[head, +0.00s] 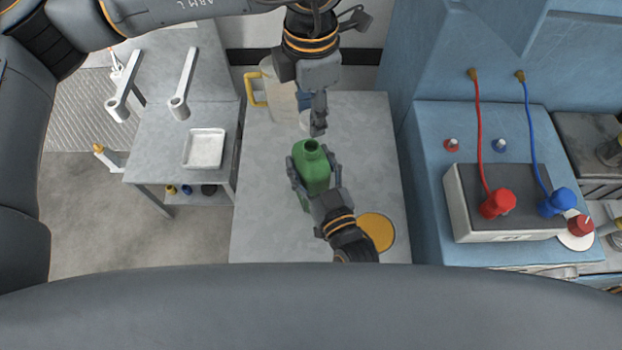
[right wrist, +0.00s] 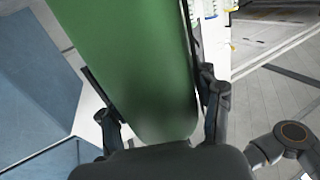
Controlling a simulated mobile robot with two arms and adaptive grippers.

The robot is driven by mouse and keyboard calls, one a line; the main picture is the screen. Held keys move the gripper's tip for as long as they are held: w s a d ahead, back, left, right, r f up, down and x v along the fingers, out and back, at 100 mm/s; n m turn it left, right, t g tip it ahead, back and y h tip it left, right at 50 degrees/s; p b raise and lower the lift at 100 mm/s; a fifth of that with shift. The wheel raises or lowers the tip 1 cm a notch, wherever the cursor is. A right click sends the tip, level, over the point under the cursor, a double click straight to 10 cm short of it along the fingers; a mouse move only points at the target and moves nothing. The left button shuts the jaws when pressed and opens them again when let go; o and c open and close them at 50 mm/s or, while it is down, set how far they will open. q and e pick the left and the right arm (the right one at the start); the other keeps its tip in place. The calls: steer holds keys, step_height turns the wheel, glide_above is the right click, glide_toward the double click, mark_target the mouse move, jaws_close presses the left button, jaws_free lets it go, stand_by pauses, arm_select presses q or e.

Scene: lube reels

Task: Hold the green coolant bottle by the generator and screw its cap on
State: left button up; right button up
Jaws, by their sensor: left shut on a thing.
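The green coolant bottle (head: 312,170) stands upright over the grey table, its dark open mouth facing up. My right gripper (head: 314,178) is shut on it, with one finger on each side. The right wrist view also shows the bottle (right wrist: 130,65) between the fingers (right wrist: 160,125). My left gripper (head: 319,122) points down just above and behind the bottle mouth, apart from it. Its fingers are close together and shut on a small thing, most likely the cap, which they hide. The generator cannot be told for sure; a blue machine (head: 428,185) stands at the right.
A white jug with a yellow handle (head: 258,92) stands behind the bottle on the table (head: 262,215). A yellow disc (head: 378,232) lies by my right wrist. A side bench at left holds a white tray (head: 205,149). A battery-like box (head: 478,222) with red and blue leads is at right.

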steer(key=c, duration=0.8)
arm_select(q)
steer(key=shift+f, duration=2.5)
steer(key=shift+f, duration=0.1)
steer(key=shift+f, duration=0.8)
steer(key=shift+f, duration=0.55)
